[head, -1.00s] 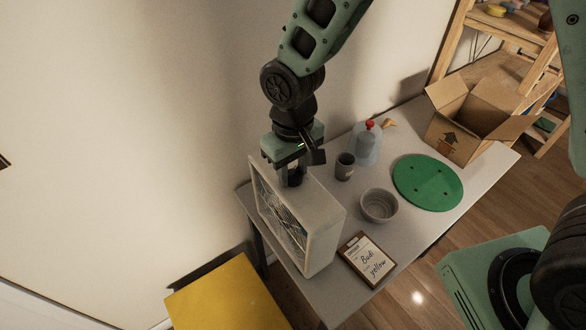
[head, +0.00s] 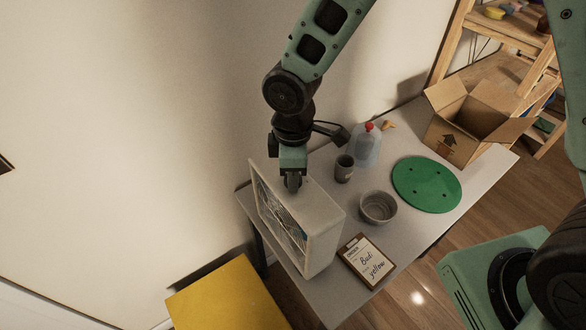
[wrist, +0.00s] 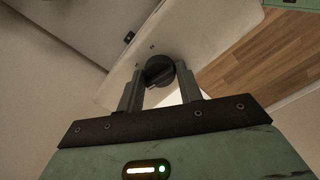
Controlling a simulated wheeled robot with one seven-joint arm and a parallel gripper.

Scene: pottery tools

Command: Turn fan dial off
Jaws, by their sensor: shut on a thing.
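The fan (head: 318,225) is a pale box standing upright on the grey table, its grille facing left in the head view. Its dark round dial (wrist: 158,71) is on the top face, seen between my fingers in the wrist view. My gripper (head: 292,184) points down at the top of the fan near its back end. In the wrist view my gripper (wrist: 160,80) is shut on the dial, one finger on each side. In the head view the dial is hidden by the gripper.
Right of the fan on the table (head: 415,232) are a dark cup (head: 344,169), a jug with a red cap (head: 367,148), a bowl (head: 378,207), a green disc (head: 427,184), a clipboard (head: 366,260) and an open cardboard box (head: 466,128). A yellow surface (head: 228,298) lies front left.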

